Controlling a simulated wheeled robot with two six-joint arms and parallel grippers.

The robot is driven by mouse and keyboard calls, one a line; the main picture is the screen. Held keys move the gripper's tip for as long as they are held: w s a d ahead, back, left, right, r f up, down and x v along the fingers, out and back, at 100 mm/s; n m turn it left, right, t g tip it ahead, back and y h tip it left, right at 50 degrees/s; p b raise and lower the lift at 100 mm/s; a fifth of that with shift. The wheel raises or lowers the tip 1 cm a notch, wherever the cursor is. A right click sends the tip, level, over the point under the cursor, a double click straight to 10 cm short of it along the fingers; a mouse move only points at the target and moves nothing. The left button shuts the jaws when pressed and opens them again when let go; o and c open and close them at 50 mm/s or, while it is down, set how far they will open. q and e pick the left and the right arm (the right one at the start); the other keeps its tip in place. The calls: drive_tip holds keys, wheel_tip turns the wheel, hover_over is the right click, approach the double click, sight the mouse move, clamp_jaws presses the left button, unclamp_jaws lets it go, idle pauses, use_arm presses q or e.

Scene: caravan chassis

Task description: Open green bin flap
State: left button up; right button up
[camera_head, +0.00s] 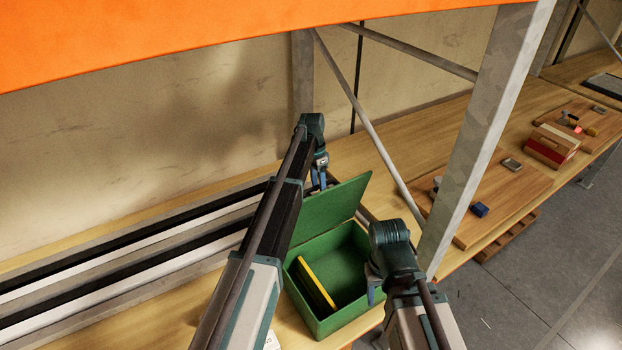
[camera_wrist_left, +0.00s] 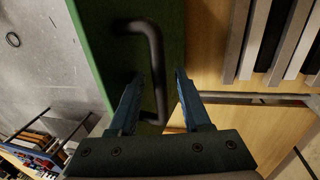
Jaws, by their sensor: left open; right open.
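The green bin (camera_head: 330,250) stands on the wooden shelf, its flap (camera_head: 332,207) raised and leaning up at the back, so the inside shows. A yellow-edged item (camera_head: 317,285) lies in it. My left gripper (camera_head: 321,183) is behind the flap's upper left edge, partly hidden. In the left wrist view its open fingers (camera_wrist_left: 158,85) stand either side of the lower part of the flap's dark handle (camera_wrist_left: 157,65), on the green face (camera_wrist_left: 105,60). Whether they touch it I cannot tell. My right gripper (camera_head: 374,288) is open at the bin's right wall, partly hidden by its wrist.
A grey metal upright (camera_head: 487,130) and a diagonal brace (camera_head: 370,125) stand right of the bin. Long black and white rails (camera_head: 120,250) lie to the left. A wooden board (camera_head: 490,200) with small items and a red box (camera_head: 552,145) are farther right. An orange beam (camera_head: 200,35) crosses above.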

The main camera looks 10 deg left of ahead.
use_arm(q)
drive_tip(key=s+d+f+b, duration=1.2)
drive_tip(key=s+d, duration=0.3)
drive_tip(key=shift+s+d+f, duration=0.2)
drive_tip(key=shift+s+f, duration=0.05)
